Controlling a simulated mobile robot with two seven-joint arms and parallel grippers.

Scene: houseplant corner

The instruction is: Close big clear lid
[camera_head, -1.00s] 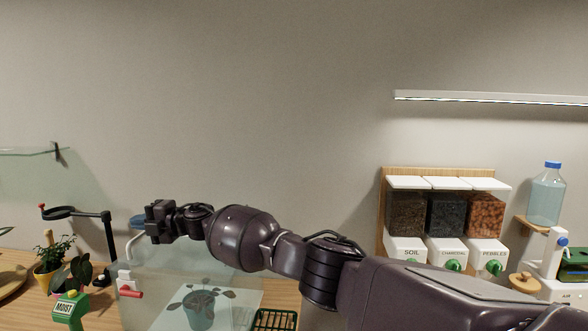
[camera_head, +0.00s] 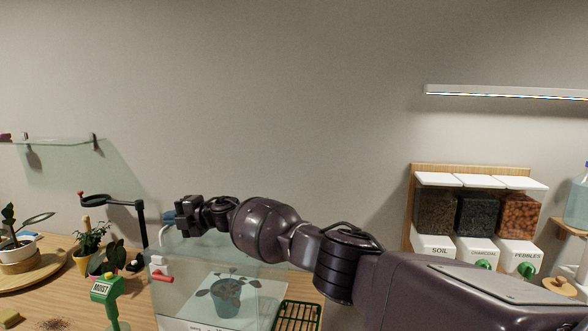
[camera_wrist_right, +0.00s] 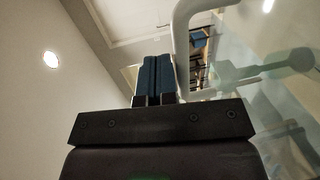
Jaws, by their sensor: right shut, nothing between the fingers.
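A clear case (camera_head: 175,305) stands on the bench in the head view, with a dark-leaved plant in a teal pot (camera_head: 227,296) showing through it. Its big clear lid (camera_wrist_right: 285,60) shows in the right wrist view as a see-through panel with a pale curved handle (camera_wrist_right: 182,45). How far the lid is open I cannot tell. My right gripper (camera_head: 185,212) is above the case's back left part. In the wrist view its blue fingers (camera_wrist_right: 153,78) are shut and empty, just left of the handle. Whether they touch it I cannot tell. My left gripper is out of view.
A green MOIST meter (camera_head: 105,289) and a black stand (camera_head: 138,215) are left of the case. A dark green rack (camera_head: 298,315) is to its right. Soil, charcoal and pebble dispensers (camera_head: 475,212) stand farther right. A glass shelf (camera_head: 60,142) is on the left wall.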

